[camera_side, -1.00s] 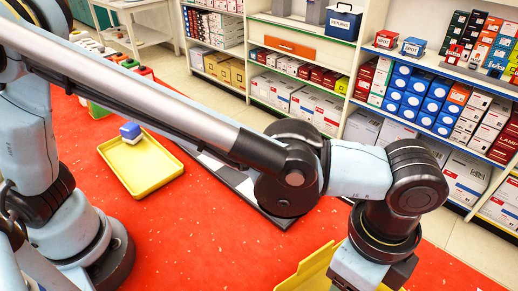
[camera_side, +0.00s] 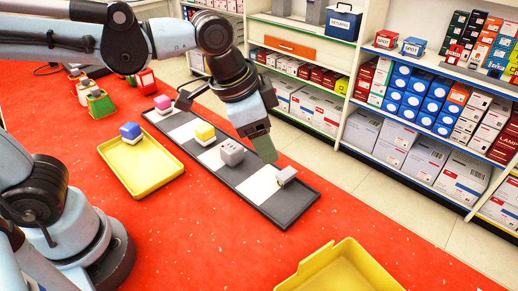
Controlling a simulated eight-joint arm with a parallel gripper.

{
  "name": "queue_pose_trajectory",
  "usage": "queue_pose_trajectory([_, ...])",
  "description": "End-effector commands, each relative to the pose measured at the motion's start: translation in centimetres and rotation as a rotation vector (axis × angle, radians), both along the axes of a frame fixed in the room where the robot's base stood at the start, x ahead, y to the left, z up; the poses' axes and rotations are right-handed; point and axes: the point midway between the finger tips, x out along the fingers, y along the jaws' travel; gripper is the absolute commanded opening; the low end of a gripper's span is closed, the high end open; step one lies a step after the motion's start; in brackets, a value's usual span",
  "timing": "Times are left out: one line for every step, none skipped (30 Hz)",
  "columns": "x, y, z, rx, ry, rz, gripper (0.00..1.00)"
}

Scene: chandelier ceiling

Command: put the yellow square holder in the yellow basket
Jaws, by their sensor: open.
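The yellow square holder (camera_side: 205,131) sits on the long black-and-white tray (camera_side: 262,188), between a pink holder (camera_side: 162,102) and a grey one (camera_side: 232,152). My gripper (camera_side: 263,148) is open and empty, pointing down near the tray's far edge. It is to the right of the yellow holder, near the two grey pieces. The yellow basket (camera_side: 345,270) stands at the bottom right and its lower part is cut off by the frame edge.
A shallow yellow tray (camera_side: 142,168) at left holds a blue holder (camera_side: 130,131). Another grey piece (camera_side: 285,176) lies at the tray's near end. Small coloured containers (camera_side: 100,102) stand at the back left. Red surface is clear between tray and basket.

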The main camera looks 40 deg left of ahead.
Motion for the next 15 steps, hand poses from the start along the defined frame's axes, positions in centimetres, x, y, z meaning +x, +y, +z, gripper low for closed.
queue_pose_trajectory([-0.3,2.6,-0.3,-0.024,-0.029,0.099,0.6])
queue_pose_trajectory([-0.5,3.9,-0.4,-0.039,-0.047,0.152,0.6])
queue_pose_trajectory([-0.8,5.4,-0.7,-0.058,-0.071,0.22,0.6])
queue_pose_trajectory([-1.1,6.6,-0.9,-0.072,-0.088,0.268,0.6])
queue_pose_trajectory([-1.3,7.6,-1.1,-0.085,-0.106,0.316,0.6])
queue_pose_trajectory([-1.7,8.8,-1.4,-0.101,-0.128,0.374,0.6])
queue_pose_trajectory([-1.9,9.7,-1.7,-0.111,-0.143,0.414,0.6])
queue_pose_trajectory([-2.2,10.4,-1.9,-0.121,-0.159,0.45,0.6])
queue_pose_trajectory([-2.5,11.3,-2.2,-0.132,-0.175,0.492,0.6])
queue_pose_trajectory([-2.6,11.8,-2.4,-0.14,-0.187,0.52,0.6])
queue_pose_trajectory([-2.8,12.3,-2.5,-0.146,-0.197,0.542,0.6])
queue_pose_trajectory([-3.0,12.8,-2.7,-0.154,-0.209,0.568,0.6])
queue_pose_trajectory([-3.1,13.1,-2.8,-0.158,-0.215,0.584,0.6])
queue_pose_trajectory([-3.2,13.3,-2.9,-0.161,-0.22,0.595,0.6])
queue_pose_trajectory([-3.3,13.5,-3.0,-0.164,-0.224,0.604,0.6])
